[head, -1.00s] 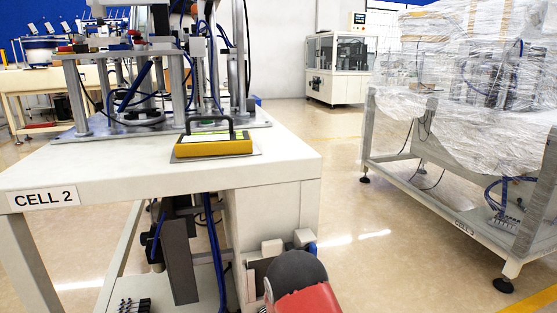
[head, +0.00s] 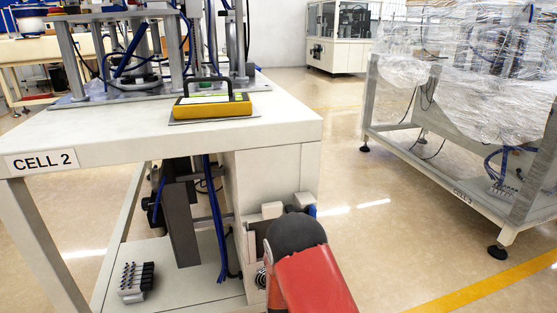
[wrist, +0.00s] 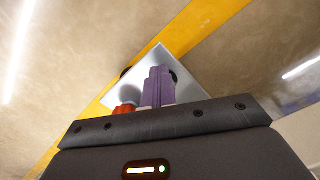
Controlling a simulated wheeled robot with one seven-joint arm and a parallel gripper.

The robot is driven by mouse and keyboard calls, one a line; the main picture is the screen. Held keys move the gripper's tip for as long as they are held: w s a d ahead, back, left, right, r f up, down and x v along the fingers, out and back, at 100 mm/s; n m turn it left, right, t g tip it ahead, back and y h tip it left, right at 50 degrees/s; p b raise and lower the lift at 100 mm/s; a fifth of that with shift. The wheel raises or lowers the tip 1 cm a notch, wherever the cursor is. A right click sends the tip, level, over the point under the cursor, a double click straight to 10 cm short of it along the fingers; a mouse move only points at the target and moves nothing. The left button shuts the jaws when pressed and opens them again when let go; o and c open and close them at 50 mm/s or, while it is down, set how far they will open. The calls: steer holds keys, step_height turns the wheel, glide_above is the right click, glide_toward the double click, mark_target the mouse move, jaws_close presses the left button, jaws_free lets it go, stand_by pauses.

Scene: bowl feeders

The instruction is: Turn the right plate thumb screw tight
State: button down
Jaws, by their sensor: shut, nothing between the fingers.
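My gripper (wrist: 160,75) shows in the wrist view as purple fingers, shut and empty. It hangs over open floor, away from the table. The head view shows only a red and dark part of my arm at the bottom, with the gripper out of sight. A yellow block with a black handle (head: 212,105) sits on a thin grey plate (head: 182,122) near the right end of the table. I cannot make out the right plate thumb screw in either view.
The white CELL 2 table (head: 120,135) carries a feeder rig on posts (head: 75,60). Small black-topped parts (head: 137,278) sit on its lower shelf. Clear floor lies between, with a yellow line (head: 480,290).

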steer(key=shift+s+r, duration=0.1)
steer(key=shift+s, duration=0.1)
steer(key=shift+s+a+r+p, duration=0.1)
steer(key=shift+r+p, duration=1.95)
steer(key=shift+r, duration=0.85)
